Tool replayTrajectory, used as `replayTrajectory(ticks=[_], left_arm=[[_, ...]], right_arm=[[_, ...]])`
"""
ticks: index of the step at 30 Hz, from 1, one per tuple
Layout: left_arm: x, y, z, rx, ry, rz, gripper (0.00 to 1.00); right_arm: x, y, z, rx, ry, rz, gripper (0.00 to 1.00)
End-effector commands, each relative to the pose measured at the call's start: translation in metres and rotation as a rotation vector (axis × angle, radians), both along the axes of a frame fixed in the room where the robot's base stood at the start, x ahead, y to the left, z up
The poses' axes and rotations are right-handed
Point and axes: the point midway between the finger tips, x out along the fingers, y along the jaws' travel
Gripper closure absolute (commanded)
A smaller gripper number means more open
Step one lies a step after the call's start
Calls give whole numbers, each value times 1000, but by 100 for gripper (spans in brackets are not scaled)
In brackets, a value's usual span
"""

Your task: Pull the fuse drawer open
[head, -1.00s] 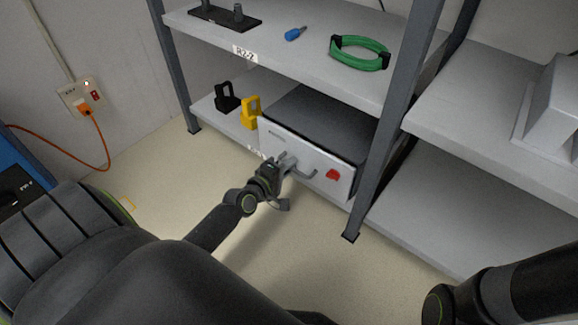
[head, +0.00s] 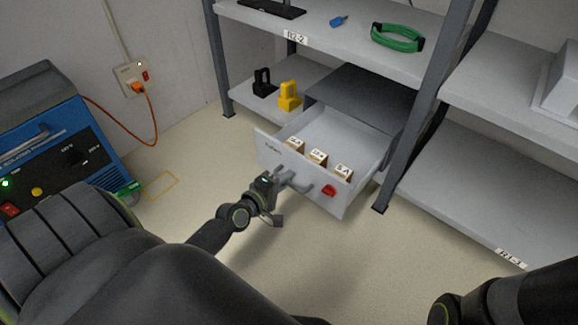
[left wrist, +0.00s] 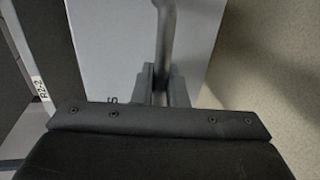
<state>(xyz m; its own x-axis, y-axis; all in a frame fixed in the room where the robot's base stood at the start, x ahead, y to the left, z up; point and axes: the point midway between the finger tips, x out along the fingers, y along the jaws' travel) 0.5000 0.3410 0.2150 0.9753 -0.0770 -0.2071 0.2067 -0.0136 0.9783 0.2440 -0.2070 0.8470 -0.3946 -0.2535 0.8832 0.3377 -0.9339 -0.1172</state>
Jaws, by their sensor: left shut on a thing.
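The fuse drawer (head: 356,142) stands open, pulled out of its dark-topped cabinet (head: 364,92) on the lower shelf. Several small labelled fuse boxes (head: 317,157) sit inside it behind the front panel. The panel carries a grey bar handle (head: 312,189) and a red latch (head: 329,190). My left gripper (head: 284,181) is shut on the handle at its left part. In the left wrist view the fingers (left wrist: 162,85) close around the grey handle bar (left wrist: 165,35), with the pale drawer front behind. My right gripper is not in view; only part of that arm shows at the lower right.
A black padlock-shaped block (head: 263,84) and a yellow one (head: 289,96) stand left of the cabinet. Shelf posts (head: 408,130) rise beside the drawer. A blue machine (head: 60,135) stands at the left. The floor before the drawer is clear.

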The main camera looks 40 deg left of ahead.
Motion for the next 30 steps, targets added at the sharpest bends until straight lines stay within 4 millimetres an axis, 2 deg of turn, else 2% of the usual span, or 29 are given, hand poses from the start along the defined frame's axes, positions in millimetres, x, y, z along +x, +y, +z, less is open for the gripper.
replayTrajectory(ticks=[17,18,30], left_arm=[[-6,1,0,0,0,0,100],[-6,1,0,0,0,0,83],[-7,1,0,0,0,0,83]], right_arm=[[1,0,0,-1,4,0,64],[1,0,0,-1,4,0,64],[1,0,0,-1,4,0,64]])
